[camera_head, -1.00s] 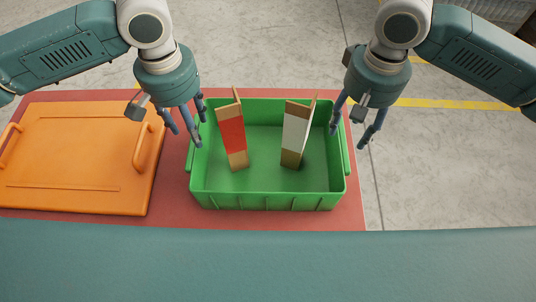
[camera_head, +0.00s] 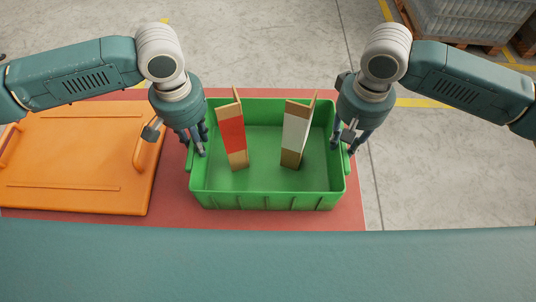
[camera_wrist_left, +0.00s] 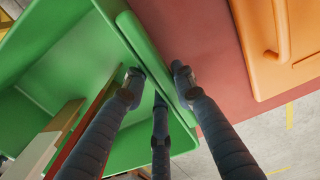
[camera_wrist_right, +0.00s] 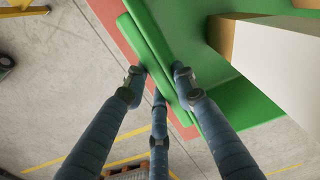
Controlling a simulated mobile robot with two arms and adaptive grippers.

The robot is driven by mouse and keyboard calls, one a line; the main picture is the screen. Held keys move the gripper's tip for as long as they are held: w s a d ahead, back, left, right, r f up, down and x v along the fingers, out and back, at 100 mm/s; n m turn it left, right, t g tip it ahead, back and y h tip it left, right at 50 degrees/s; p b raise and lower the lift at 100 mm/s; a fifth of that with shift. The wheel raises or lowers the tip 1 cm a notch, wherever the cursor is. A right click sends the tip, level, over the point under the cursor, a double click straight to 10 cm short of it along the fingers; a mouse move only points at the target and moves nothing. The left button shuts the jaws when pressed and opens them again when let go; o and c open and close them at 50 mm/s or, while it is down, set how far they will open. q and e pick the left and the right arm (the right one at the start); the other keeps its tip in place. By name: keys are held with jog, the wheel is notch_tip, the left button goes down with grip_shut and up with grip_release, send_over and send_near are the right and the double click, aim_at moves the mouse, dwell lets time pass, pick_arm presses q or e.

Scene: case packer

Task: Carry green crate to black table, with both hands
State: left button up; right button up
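The green crate (camera_head: 262,201) stands on the red table surface (camera_head: 353,218) in the head view. It holds a red-and-tan piece (camera_head: 231,135) and a white-and-tan piece (camera_head: 296,135), both upright and slightly tilted. My left gripper (camera_head: 201,150) is at the crate's left side. In the left wrist view its spread fingers (camera_wrist_left: 158,76) straddle the crate's green edge (camera_wrist_left: 135,40). My right gripper (camera_head: 342,149) is at the right side; in the right wrist view its spread fingers (camera_wrist_right: 158,74) straddle the edge (camera_wrist_right: 147,45). Both look open; contact with the crate is unclear.
An orange panel with handles (camera_head: 80,160) lies on the red surface left of the crate, close to my left gripper. A pallet of grey goods (camera_head: 470,20) stands at the back right. Concrete floor (camera_head: 440,170) is clear on the right. I see no black table.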

pick_arm(q)
grip_shut()
pick_arm(e)
grip_shut()
pick_arm(q)
jog(key=shift+w+r, duration=0.1)
jog(key=shift+r, duration=0.1)
pick_arm(e)
jog(key=shift+w+r, duration=0.1)
jog(key=shift+r, duration=0.1)
